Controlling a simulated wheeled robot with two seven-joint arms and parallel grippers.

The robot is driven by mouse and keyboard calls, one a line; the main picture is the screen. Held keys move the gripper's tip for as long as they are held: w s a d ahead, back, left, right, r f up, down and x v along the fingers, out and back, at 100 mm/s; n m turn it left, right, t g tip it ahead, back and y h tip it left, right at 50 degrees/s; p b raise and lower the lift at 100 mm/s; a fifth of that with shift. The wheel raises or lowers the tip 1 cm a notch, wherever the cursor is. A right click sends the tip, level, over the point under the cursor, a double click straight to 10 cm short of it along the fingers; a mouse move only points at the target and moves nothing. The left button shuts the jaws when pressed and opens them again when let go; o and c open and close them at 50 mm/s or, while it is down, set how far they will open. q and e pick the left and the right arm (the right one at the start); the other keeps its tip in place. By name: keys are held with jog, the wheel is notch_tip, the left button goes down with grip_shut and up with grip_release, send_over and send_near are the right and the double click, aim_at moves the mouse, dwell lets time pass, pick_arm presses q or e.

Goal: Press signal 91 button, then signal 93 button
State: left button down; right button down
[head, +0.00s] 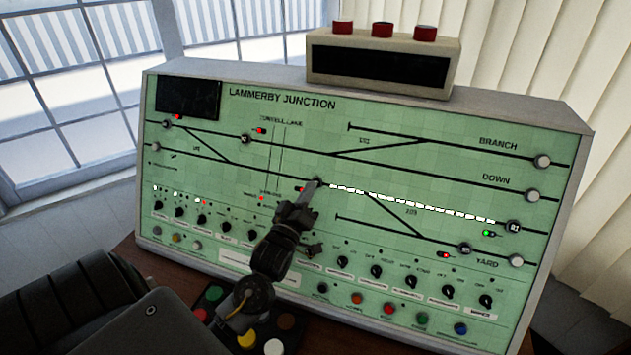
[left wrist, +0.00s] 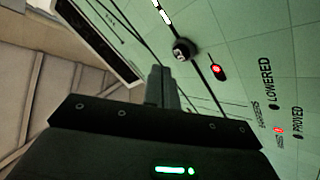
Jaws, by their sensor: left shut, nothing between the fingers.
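The green panel (head: 300,150) is titled LAMMERBY JUNCTION. A dark round numbered button (head: 513,226), whose number looks like 91, sits at the right end of a white-lit track line. A green lamp (head: 487,233) glows beside it. Another dark numbered button (head: 318,182) sits at the left end of the lit line. It also shows in the left wrist view (left wrist: 182,50), its number too small to read surely. My left gripper (head: 311,189) is shut and empty, its tips close by this button; I cannot tell whether they touch. It shows in the left wrist view (left wrist: 160,85).
Other dark buttons (head: 246,139) and white buttons (head: 533,196) lie along the track lines. Rows of knobs (head: 376,271) and coloured buttons (head: 389,309) fill the lower panel. A box with red buttons (head: 382,58) stands on top. A red lamp (left wrist: 217,70) glows near the left gripper.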

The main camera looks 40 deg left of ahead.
pick_arm(q)
jog(key=s, duration=0.1)
jog(key=s+r+p, duration=0.1)
jog(key=s+d+p, duration=0.1)
jog(key=shift+s+r, duration=0.15)
jog(key=shift+r, duration=0.25)
dwell(0.5)
